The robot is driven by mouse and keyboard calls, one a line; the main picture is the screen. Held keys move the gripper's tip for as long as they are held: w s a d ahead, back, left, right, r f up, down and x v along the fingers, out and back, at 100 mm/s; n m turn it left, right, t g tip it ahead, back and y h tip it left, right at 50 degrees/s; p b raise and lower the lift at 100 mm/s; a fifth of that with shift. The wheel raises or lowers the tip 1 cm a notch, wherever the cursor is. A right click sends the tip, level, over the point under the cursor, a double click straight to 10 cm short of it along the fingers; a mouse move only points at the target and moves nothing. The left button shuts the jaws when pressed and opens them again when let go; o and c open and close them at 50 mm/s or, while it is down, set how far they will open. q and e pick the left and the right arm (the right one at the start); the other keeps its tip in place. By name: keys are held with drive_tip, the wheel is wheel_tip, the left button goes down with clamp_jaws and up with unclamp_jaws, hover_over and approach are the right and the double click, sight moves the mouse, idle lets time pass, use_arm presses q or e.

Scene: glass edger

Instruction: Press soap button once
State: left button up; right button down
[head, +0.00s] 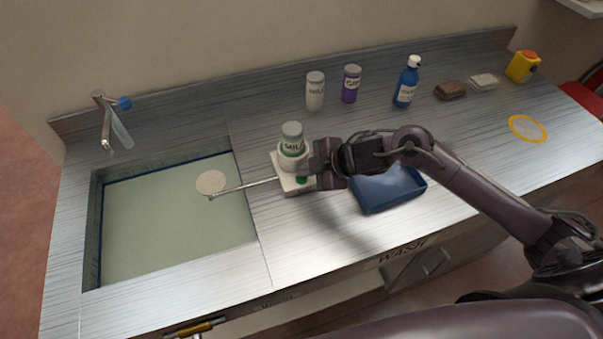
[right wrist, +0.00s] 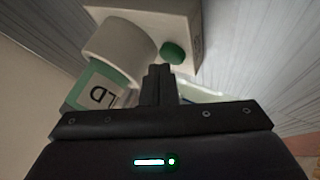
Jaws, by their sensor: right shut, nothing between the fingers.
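A soap dispenser with a white base (head: 296,187) stands right of the sink, holding an upright bottle with a green label (head: 292,140). A thin metal spout (head: 245,186) reaches from it over the sink. Its round green button (head: 301,180) is partly hidden by my gripper in the head view; in the right wrist view the button (right wrist: 173,53) shows clearly. My right gripper (head: 312,162) is shut and empty beside the dispenser. In the right wrist view its fingertips (right wrist: 158,72) are close to the button; I cannot tell whether they touch. My left gripper is not in view.
The sink (head: 170,225) holds a pale round disc (head: 211,182). White (head: 315,92), purple (head: 351,84) and blue (head: 406,83) bottles stand behind. A yellow ring (head: 527,128) marks the right counter.

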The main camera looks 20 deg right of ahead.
sight(307, 179)
drive_tip(key=shift+r, duration=0.4)
wheel_tip(307, 179, up, 5)
drive_tip(key=p, duration=0.5)
drive_tip(key=shift+r, duration=0.1)
idle(0.8)
